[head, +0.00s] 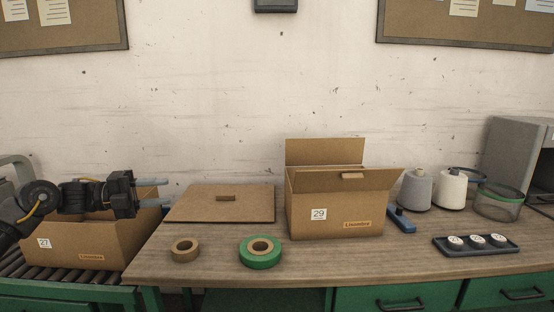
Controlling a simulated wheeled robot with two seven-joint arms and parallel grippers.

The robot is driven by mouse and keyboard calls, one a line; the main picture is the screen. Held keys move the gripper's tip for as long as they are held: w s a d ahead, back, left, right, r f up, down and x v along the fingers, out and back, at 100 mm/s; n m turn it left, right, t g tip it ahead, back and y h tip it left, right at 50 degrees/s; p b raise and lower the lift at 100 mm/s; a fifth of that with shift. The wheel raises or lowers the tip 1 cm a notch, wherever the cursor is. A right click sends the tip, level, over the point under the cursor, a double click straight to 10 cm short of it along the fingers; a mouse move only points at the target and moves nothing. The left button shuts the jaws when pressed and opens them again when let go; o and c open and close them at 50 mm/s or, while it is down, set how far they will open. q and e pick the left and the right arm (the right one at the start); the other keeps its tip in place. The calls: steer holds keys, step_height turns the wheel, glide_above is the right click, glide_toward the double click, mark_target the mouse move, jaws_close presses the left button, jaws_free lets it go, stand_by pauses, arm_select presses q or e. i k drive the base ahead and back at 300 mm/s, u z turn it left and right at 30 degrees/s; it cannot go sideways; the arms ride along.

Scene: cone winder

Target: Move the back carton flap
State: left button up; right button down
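A brown cardboard carton (300,222) labelled 29 stands open on the table right of centre. Its back flap (325,151) stands up, roughly upright, behind the opening. Another brown panel with a small block (352,175) on it lies at the top of the carton, sloping toward the front and right; its exact fold is hard to tell. My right gripper is out of view.
A flat brown board (215,208) lies between the cartons, behind a brown tape roll (185,250) and a green tape roll (260,252). Right of carton 29 are a blue tool (402,222), grey (415,189) and white (449,188) cones, and a dark tray (475,247).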

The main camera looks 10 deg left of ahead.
mark_target(316, 151)
steer(key=u, duration=0.5)
steer(key=k, duration=0.6)
steer(key=u, duration=0.6)
steer(key=i, duration=1.15)
steer(key=z, duration=0.65)
steer(key=i, duration=1)
steer(key=z, duration=1.25)
steer(key=i, duration=0.35)
steer(key=z, duration=0.35)
